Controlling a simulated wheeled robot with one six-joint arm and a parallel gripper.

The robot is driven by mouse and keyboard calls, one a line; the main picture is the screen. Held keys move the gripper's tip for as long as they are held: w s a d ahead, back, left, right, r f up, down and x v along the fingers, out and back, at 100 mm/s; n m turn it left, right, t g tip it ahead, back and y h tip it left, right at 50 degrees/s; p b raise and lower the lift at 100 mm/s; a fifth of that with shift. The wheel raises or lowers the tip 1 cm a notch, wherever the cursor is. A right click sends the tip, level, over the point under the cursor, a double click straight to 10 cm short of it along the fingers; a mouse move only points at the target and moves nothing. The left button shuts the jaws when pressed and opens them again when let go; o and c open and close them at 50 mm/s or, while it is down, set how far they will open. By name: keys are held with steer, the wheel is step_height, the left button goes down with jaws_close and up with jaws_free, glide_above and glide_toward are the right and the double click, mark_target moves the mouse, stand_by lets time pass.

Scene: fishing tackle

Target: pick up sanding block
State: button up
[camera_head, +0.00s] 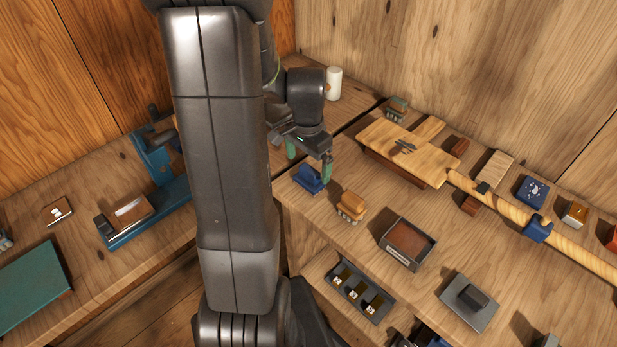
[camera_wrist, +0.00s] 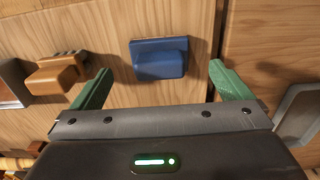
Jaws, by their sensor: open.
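A small blue block with a raised grip (camera_head: 309,178), which looks like the sanding block, lies on the wooden bench near its left end. My gripper (camera_head: 309,161) has green fingers and points down close to the blue block. In the wrist view my gripper (camera_wrist: 160,72) is open, with nothing held between the fingers. I cannot tell the exact height of the fingertips above the bench.
A wooden brush (camera_head: 352,205) lies right of the blue block, with an open box (camera_head: 408,243) farther right. A dark block on a grey plate (camera_head: 470,300) lies nearer. A wooden board (camera_head: 405,150) and a long pole (camera_head: 505,208) lie behind. A gap separates the benches.

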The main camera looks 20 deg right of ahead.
mark_target(310, 169)
steer(key=shift+d+f+p, duration=0.15)
steer(key=shift+f+p, duration=0.05)
steer(key=shift+f, duration=1.25)
steer(key=shift+d+f+p, duration=0.1)
steer(key=shift+f+p, duration=0.1)
steer(key=shift+f, duration=1.2)
steer(key=c, duration=1.1)
